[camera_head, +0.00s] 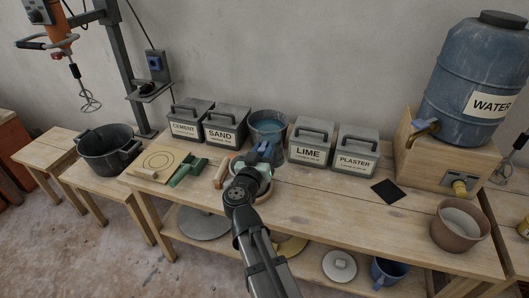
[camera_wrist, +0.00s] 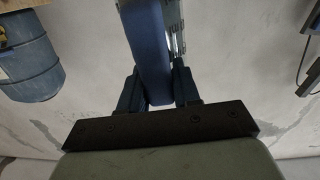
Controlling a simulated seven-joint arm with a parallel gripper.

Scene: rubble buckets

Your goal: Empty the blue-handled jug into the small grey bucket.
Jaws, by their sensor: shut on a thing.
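My gripper (camera_head: 257,163) is shut on the blue handle of the jug, above the middle of the workbench. In the wrist view the blue handle (camera_wrist: 152,50) stands between the two dark fingers (camera_wrist: 157,88). A narrow strip of the jug's metal side (camera_wrist: 176,30) shows beside it. In the head view the blue-handled jug (camera_head: 262,151) is mostly hidden by my gripper and wrist; I cannot tell its tilt or what is in it. A grey bucket (camera_head: 268,117) with bluish content stands just behind the jug, between the sand and lime boxes.
Grey lidded boxes for cement (camera_head: 187,128), sand (camera_head: 222,138), lime (camera_head: 308,153) and plaster (camera_head: 353,162) line the wall. A blue water barrel (camera_head: 465,85) and brown bucket (camera_head: 458,240) stand right. A black tub (camera_head: 105,160) and board with green tool (camera_head: 155,162) lie left.

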